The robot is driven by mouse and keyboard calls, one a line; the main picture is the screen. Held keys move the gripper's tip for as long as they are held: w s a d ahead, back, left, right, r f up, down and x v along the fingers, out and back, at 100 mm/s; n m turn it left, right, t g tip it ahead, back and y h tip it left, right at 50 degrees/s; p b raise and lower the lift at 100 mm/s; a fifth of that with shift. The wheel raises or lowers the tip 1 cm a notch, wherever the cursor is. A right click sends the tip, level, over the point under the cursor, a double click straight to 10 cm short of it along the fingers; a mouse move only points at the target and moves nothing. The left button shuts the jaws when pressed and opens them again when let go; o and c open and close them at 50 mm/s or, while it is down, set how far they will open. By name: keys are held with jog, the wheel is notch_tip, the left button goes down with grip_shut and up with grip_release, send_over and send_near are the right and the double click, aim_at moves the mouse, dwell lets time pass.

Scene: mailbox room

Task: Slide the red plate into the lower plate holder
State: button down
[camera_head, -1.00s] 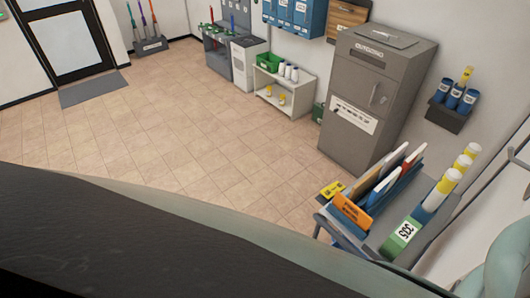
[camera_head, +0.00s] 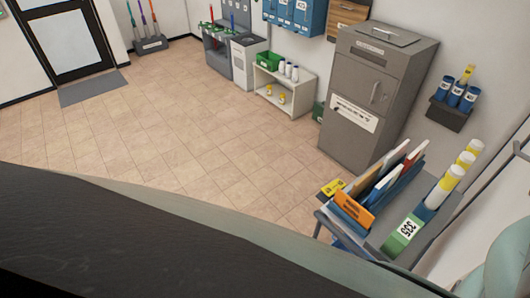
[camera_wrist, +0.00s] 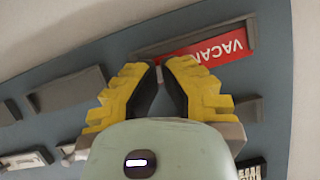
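In the wrist view, the red plate (camera_wrist: 222,50) with upside-down white letters beginning "VACA" lies along a dark grey plate holder (camera_wrist: 195,38) on a blue-grey panel. The holder's frame runs beside the plate's upper and right edges in the picture. My gripper (camera_wrist: 160,66) has yellow stepped fingers with dark pads, and its tips are close together at the plate's left end. The fingers cover that end, so whether they pinch the plate or stand slightly apart cannot be told. How deep the plate sits in the holder is also unclear. Plate and gripper are not visible in the head view.
Another dark grey holder (camera_wrist: 66,90) is to the left on the panel, with smaller labelled fittings below. In the head view, a cart (camera_head: 390,232) with files and tubes stands near right, before a grey mail cabinet (camera_head: 374,95). The tiled floor (camera_head: 170,140) is open.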

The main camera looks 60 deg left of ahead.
jog(key=shift+f, duration=0.2)
jog(key=c, duration=0.5)
grip_release()
jog(key=shift+c, duration=0.2)
jog(key=shift+s+d+b, duration=0.2)
jog(key=shift+s+b, duration=0.25)
jog(key=shift+s, duration=1.55)
jog(key=shift+s+d+b, duration=0.15)
jog(key=shift+s+b, duration=0.3)
jog(key=shift+s, duration=1.55)
